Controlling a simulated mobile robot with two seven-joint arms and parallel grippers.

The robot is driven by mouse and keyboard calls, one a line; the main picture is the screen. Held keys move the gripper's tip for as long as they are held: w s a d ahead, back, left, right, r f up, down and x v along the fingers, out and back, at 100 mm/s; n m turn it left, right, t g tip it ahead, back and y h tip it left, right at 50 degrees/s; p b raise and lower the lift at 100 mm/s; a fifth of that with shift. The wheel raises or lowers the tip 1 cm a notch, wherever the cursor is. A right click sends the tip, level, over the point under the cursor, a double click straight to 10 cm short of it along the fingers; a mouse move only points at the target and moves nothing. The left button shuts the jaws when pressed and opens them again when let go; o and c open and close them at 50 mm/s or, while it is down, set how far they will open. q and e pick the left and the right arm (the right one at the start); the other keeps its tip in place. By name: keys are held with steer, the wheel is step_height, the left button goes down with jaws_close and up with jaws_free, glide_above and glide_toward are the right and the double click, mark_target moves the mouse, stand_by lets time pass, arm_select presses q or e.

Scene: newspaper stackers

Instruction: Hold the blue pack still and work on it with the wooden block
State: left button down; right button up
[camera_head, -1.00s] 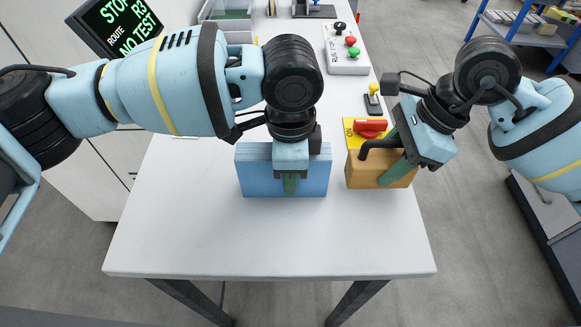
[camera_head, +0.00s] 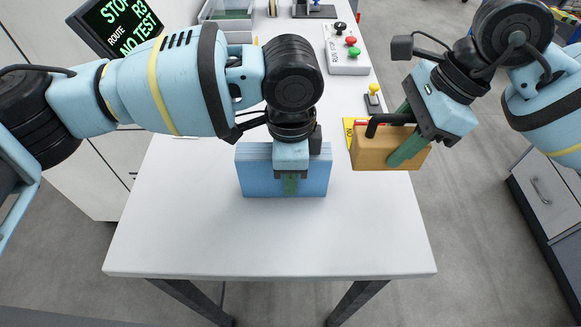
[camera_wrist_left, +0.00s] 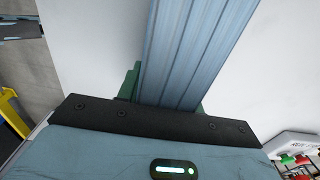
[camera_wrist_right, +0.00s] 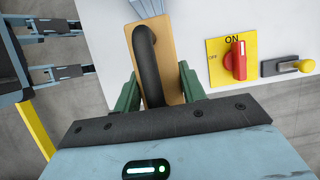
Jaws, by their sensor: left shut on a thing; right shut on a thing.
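The blue pack (camera_head: 255,180) stands upright on the white table. My left gripper (camera_head: 290,184) is shut on it from above, and the layered pack (camera_wrist_left: 195,50) fills the space between the fingers in the left wrist view. The wooden block (camera_head: 375,158) has a black curved handle. My right gripper (camera_head: 408,150) is shut on the block, to the right of the pack and apart from it. The block looks raised above the table's right edge. In the right wrist view the block (camera_wrist_right: 183,50) and its handle (camera_wrist_right: 147,60) sit between the green fingers.
A yellow plate with a red switch (camera_wrist_right: 236,62) lies by the table's right edge, partly hidden by the block in the head view. A yellow-knobbed lever (camera_head: 373,95) and a button box (camera_head: 347,50) stand behind it. The table front (camera_head: 270,245) is clear.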

arm_select(q)
steer(key=c, duration=0.8)
jaws_free()
steer(key=shift+c, duration=0.2)
step_height(320, 180, up, 12)
steer(key=shift+r, duration=0.1)
